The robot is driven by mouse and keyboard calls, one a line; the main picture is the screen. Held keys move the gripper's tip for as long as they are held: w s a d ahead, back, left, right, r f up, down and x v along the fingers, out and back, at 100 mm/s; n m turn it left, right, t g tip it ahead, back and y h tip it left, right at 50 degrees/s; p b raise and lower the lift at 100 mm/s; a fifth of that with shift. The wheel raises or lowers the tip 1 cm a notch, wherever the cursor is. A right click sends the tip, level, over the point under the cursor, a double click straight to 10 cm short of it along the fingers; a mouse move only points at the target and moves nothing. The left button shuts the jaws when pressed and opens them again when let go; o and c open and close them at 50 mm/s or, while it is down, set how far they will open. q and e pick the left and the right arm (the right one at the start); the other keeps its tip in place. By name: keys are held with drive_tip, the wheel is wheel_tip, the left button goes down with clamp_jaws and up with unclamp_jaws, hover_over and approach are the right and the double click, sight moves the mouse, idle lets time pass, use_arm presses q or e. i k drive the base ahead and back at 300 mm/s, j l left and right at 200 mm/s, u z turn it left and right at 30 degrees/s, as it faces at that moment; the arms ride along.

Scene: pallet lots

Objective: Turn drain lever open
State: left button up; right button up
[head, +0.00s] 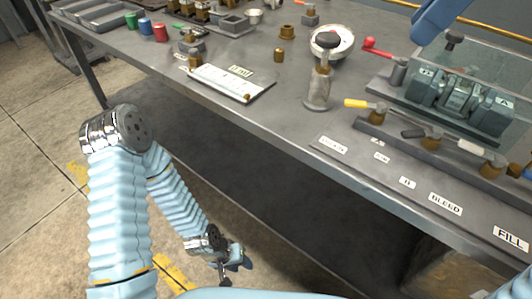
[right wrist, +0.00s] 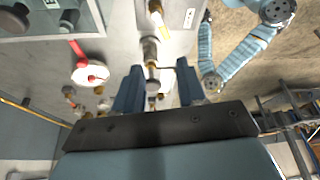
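A row of valve levers runs along the bench's right front in the head view: a yellow-handled lever (head: 357,103), a black lever (head: 413,133) and a pale grey lever (head: 470,146). Small white labels lie before them; BLEED (head: 446,203) and FILL (head: 512,238) are readable, but I cannot read one marked drain. My right gripper (right wrist: 160,82) is open in the right wrist view, with nothing gripped; an upright fitting (right wrist: 150,50) shows beyond and between its fingers. The yellow lever (right wrist: 160,20) shows further off. My left gripper (head: 234,262) hangs low before the bench; its opening is unclear.
A fitting with a dark knob (head: 318,88) stands near a round gauge (head: 346,42). A red lever (head: 375,46) and a clear-screened valve block (head: 460,100) stand at right. A white panel (head: 215,82) lies left of centre.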

sight(365, 105)
drive_tip(key=k+j, duration=0.3)
drive_tip(key=k, duration=0.15)
drive_tip(key=k+j, duration=0.3)
drive_tip(key=k, duration=0.15)
